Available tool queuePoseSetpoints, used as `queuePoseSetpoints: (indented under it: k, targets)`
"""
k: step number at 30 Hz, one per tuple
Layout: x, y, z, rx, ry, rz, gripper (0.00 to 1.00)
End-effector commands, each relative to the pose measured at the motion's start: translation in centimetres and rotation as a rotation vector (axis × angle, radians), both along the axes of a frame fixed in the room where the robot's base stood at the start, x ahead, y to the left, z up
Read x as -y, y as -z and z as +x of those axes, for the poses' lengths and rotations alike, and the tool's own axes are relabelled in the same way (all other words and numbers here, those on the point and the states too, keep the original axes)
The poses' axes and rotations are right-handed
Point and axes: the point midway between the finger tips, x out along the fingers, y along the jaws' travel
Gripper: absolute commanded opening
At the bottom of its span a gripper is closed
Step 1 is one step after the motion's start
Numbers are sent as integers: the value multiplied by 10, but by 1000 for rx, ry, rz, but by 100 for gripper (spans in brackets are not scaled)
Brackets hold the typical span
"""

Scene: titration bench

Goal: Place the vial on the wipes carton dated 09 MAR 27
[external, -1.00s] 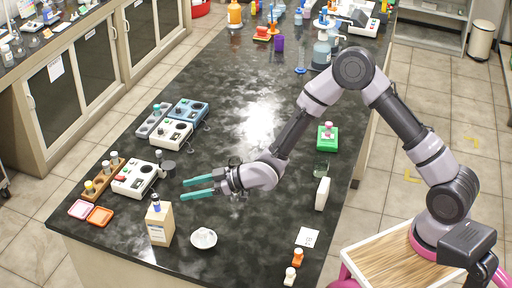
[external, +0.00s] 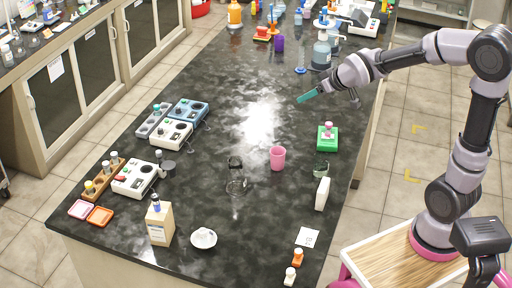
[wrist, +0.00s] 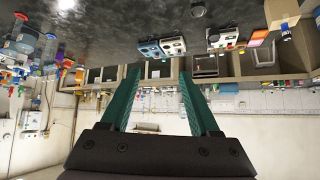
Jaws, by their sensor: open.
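A beige carton (external: 161,221) stands upright at the front left of the bench, with a label on its front too small to read. A small vial with a dark blue cap (external: 156,203) stands on top of it. My gripper (external: 307,97) is over the far right part of the bench, well away from the carton, and holds nothing. In the wrist view its teal fingers (wrist: 158,80) are spread apart with nothing between them. A carton (wrist: 283,12) shows at the top right there. I cannot read any date.
A pink cup (external: 277,158) and clear glassware (external: 236,182) stand mid-bench. A white dish (external: 203,238) is right of the carton. A green block (external: 327,138) and an upright white box (external: 322,194) stand at the right. Instruments (external: 134,178) line the left. The bench centre is largely clear.

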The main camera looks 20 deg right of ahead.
Motion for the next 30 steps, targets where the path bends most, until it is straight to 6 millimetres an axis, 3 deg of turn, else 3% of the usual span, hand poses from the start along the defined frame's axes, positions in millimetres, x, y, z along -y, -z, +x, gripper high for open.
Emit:
queuePoseSetpoints:
  k: [1,6,10,15,20,30]
  targets:
    - [29,-15,-18,-17,70,14,62]
    - [104,-38,-90,-120,290,101,62]
    - [138,-44,-147,-194,425,193,62]
    - [156,-42,-198,-264,522,290,62]
    - [159,-40,-215,-290,550,325,62]
    - [159,-40,-215,-291,550,326,62]
